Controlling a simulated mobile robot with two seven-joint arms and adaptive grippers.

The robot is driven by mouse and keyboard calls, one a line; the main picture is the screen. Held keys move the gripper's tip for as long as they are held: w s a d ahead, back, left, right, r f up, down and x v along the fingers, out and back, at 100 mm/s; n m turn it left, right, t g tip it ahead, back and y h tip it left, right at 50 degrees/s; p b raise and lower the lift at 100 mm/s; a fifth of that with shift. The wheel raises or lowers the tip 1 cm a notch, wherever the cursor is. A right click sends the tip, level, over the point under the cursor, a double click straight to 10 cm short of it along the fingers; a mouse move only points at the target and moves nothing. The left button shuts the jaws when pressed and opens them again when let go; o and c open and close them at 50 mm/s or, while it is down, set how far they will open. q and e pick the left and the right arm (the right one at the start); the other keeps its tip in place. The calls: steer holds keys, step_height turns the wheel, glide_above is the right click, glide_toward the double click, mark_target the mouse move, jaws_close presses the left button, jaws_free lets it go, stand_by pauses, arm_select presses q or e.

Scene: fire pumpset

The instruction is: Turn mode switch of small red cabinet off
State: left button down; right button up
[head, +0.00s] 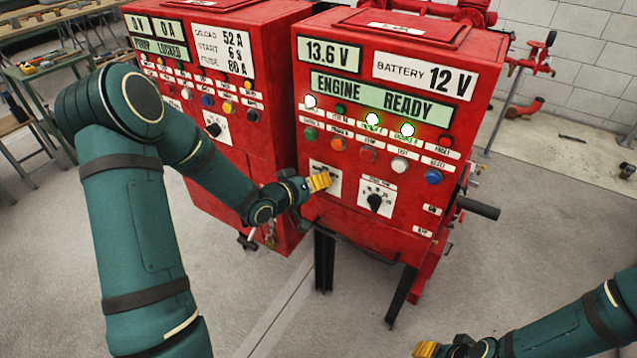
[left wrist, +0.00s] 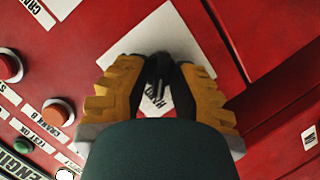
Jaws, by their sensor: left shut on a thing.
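The red cabinet (head: 435,165) with the "ENGINE READY" display stands at the right in the head view. It has a white switch plate (head: 334,190) on its front, partly covered by my left gripper (head: 321,182). In the left wrist view, the black mode switch (left wrist: 159,72) lies between the yellow fingertips, in front of the white plate (left wrist: 183,32) with the word "HAND". My left gripper is shut on this switch. Most of the knob is hidden, so its exact setting cannot be read. My right gripper (head: 430,349) is at the bottom edge, away from the cabinets.
A second black rotary knob (head: 375,203) sits just right of the held one. Rows of coloured buttons and lamps lie above. Another red cabinet (head: 215,75) stands close on the left. A black handle (head: 478,208) sticks out at the right side. The floor in front is clear.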

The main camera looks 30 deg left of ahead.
arm_select(q)
steer(key=shift+d+f+m+y+b, duration=0.15)
steer(key=shift+m+y+b, duration=0.45)
steer(key=shift+b, duration=0.5)
steer(key=m+y+b, duration=0.1)
steer(key=m+b, duration=0.1)
steer(key=b, duration=0.2)
steer(key=shift+d, duration=0.1)
steer(key=m+y+b, duration=0.1)
steer(key=m+b, duration=0.1)
steer(key=b, duration=0.2)
steer(key=shift+d+y+b, duration=0.1)
steer(key=shift+y+b, duration=0.2)
steer(key=shift+m+b, duration=0.5)
steer(key=shift+b, duration=0.25)
arm_select(e)
step_height(320, 180, down, 12)
steer(key=shift+s+f, duration=0.15)
steer(key=shift+s, duration=0.2)
steer(key=shift+a, duration=0.1)
arm_select(q)
steer(key=c, duration=1.1)
jaws_free()
steer(key=shift+o, duration=0.2)
steer(key=shift+w, duration=0.1)
steer(key=shift+r, duration=0.25)
